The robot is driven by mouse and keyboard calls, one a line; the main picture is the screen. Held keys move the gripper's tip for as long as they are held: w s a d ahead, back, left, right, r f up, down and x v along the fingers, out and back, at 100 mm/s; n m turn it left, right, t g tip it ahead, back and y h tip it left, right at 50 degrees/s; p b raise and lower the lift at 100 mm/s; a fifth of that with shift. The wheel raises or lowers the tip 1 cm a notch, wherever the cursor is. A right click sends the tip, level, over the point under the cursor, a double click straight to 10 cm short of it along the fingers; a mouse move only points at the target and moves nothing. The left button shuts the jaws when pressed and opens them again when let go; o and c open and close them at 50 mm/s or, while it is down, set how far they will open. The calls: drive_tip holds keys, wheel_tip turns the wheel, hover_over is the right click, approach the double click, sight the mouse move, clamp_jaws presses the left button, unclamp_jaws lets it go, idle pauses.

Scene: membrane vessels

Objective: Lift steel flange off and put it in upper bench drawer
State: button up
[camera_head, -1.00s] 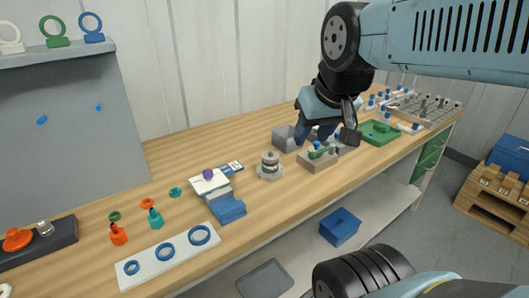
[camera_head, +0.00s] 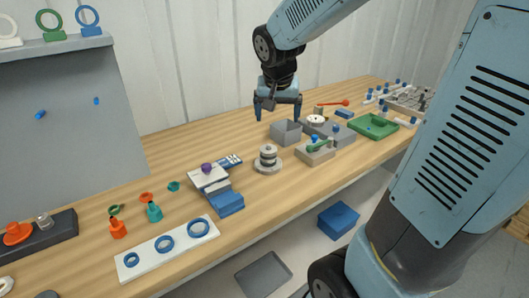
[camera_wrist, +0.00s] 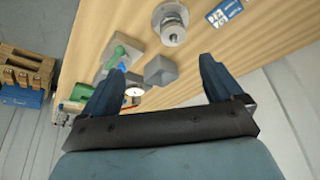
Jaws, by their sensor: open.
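A steel flange (camera_head: 268,169) sits on the bench (camera_head: 165,140) as a wide round grey base with a stacked, dark-banded body on it. It also shows in the wrist view (camera_wrist: 173,37) at the top. I cannot tell which of its parts lift off. My gripper (camera_head: 278,108) is open and empty, above the bench behind the flange and slightly to its right, fingers pointing down. The bench drawers are not visible now; my arm covers the right end of the bench.
A grey block with a green part (camera_head: 315,152) and a green tray (camera_head: 373,127) lie further right.

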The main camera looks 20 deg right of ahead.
drive_tip(key=w+a+f, duration=0.1)
drive_tip(key=w+f, duration=0.2)
drive_tip(key=w, duration=0.1)
drive_tip(key=m, duration=0.1)
approach(268, 148)
drive_tip(key=x, duration=0.8)
drive_tip(key=shift+d+f, duration=0.1)
drive_tip(key=shift+f, duration=0.1)
drive_tip(key=c, duration=1.3)
drive_tip(key=shift+r, duration=0.1)
